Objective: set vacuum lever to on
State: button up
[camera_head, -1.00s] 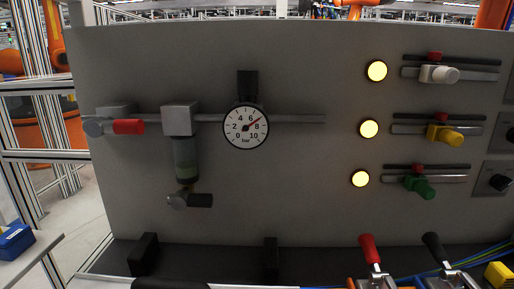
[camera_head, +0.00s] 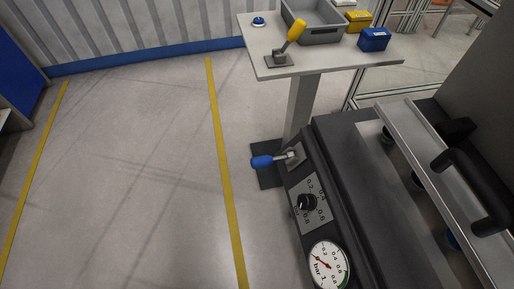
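A lever with a blue handle (camera_head: 263,161) is mounted on a small metal plate at the far end of a dark console (camera_head: 333,222). It is likely the vacuum lever. Its handle points left, out past the console's edge, over the floor. No on or off marking is readable beside it. On the same console are a black knob (camera_head: 306,202) with a printed scale and a round white gauge (camera_head: 329,265) marked in bar, with a red needle. My gripper is not in view.
A small grey table (camera_head: 330,63) behind the console carries a yellow-handled lever (camera_head: 290,42), a grey bin (camera_head: 318,36), a blue box (camera_head: 373,39) and a yellow box (camera_head: 358,20). A metal plate with a black handle (camera_head: 470,185) is at right. Floor (camera_head: 120,170) at left is clear.

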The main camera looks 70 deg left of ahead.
aim_at(262, 162)
jog(key=u, duration=1.55)
